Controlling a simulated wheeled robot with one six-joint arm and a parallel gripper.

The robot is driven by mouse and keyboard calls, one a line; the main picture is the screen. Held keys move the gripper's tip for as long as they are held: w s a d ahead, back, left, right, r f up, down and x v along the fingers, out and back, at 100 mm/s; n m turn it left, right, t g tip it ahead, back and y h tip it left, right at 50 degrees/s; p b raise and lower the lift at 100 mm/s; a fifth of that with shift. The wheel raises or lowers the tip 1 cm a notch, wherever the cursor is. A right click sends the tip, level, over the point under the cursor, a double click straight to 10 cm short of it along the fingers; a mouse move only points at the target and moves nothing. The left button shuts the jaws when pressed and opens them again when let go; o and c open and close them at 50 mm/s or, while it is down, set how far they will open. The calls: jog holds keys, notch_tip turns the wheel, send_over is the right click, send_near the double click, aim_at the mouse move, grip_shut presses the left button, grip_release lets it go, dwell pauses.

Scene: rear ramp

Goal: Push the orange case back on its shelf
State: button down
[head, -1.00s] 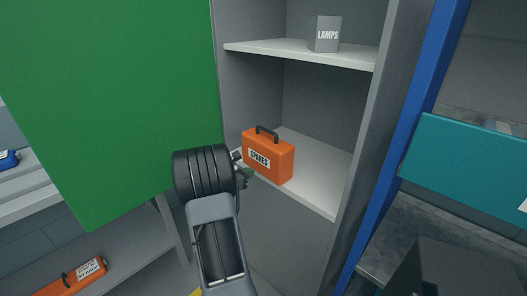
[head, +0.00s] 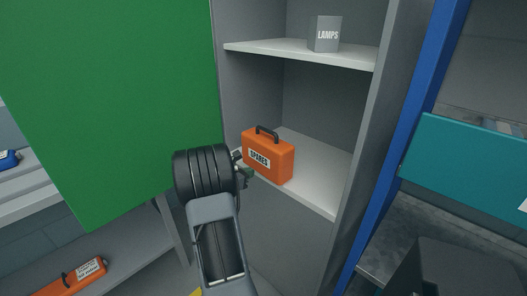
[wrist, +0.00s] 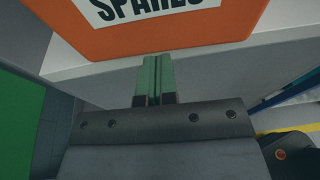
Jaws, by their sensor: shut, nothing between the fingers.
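The orange case (head: 277,164), labelled SPARES and with a dark handle on top, stands upright on the lower shelf (head: 318,185) of the grey cabinet, at the shelf's front edge. My gripper (head: 246,172) is at the left of the case's front face in the head view, partly hidden by my wrist. In the wrist view the green fingers of my gripper (wrist: 156,62) are shut together and empty, pointing at the lower edge of the case (wrist: 165,38). The tips are very close to the case; I cannot tell whether they touch. The shelf edge (wrist: 95,78) shows under the case.
The shelf behind and right of the case is clear. A grey LAMPS box (head: 325,36) stands on the upper shelf (head: 290,52). The green door (head: 115,100) is at left, a blue post (head: 405,130) at right. Another orange case (head: 75,278) lies low at left.

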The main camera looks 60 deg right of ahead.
aim_at(259, 168)
jog(key=shift+s+d, duration=0.3)
jog(key=shift+d, duration=0.4)
jog(key=shift+s+d, duration=0.25)
jog(key=shift+d, duration=0.4)
jog(key=shift+d, duration=0.2)
jog(key=shift+s+d+b, duration=0.2)
jog(key=shift+s+d, duration=0.45)
jog(key=shift+d, duration=1.05)
jog(key=shift+s+d+b, duration=0.15)
jog(key=shift+s+d, duration=0.55)
jog(key=shift+d, duration=0.95)
jog(key=shift+s+d+b, duration=0.2)
jog(key=shift+s+d, duration=0.45)
jog(key=shift+d, duration=1.05)
jog(key=shift+w+a+b, duration=0.2)
jog(key=shift+w+a, duration=0.55)
jog(key=shift+a, duration=1.1)
jog(key=shift+w+a+b, duration=0.2)
jog(key=shift+w+a, duration=0.5)
jog(key=shift+a, duration=1.2)
jog(key=shift+w+a+b, duration=0.2)
jog(key=shift+w+a, duration=0.55)
jog(key=shift+a, duration=1.1)
